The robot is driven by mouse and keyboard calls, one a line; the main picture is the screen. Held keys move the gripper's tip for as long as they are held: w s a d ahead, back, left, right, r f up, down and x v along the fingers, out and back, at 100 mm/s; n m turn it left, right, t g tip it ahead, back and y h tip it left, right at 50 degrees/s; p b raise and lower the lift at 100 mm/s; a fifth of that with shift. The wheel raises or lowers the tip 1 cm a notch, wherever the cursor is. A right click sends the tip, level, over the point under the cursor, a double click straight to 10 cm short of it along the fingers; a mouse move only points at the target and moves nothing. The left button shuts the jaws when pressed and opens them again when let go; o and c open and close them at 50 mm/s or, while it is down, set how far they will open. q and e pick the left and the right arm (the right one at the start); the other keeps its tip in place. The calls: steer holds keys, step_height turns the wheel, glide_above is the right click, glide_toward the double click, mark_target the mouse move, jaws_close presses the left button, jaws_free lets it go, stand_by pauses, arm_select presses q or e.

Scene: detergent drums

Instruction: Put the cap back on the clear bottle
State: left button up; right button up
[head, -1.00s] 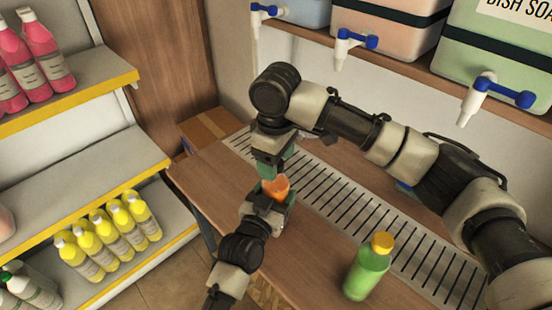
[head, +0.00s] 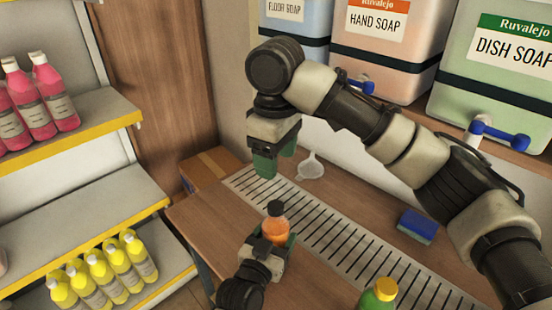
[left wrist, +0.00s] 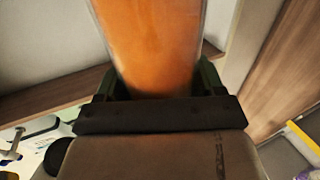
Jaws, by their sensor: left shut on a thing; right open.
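The clear bottle (head: 273,228) holds orange liquid and stands roughly upright in my left gripper (head: 271,242), which is shut on it above the counter. A dark cap (head: 275,208) sits on top of the bottle; how tightly it is seated I cannot tell. In the left wrist view the orange bottle (left wrist: 152,45) rises between the fingers of my left gripper (left wrist: 155,82), its top out of the frame. My right gripper (head: 275,163) is open and empty, pointing down above and behind the bottle, apart from the cap.
A green bottle with a yellow cap (head: 379,294) stands at the counter's front. A white funnel (head: 311,168) and a blue sponge (head: 417,226) lie behind the slotted drain strip (head: 335,232). Soap drums with taps (head: 490,132) overhang the back. Bottle shelves (head: 75,140) stand left.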

arm_select(q)
steer(key=o, duration=1.8)
steer(key=v, duration=1)
steer(key=shift+s+a, duration=0.2)
steer(key=shift+s, duration=0.15)
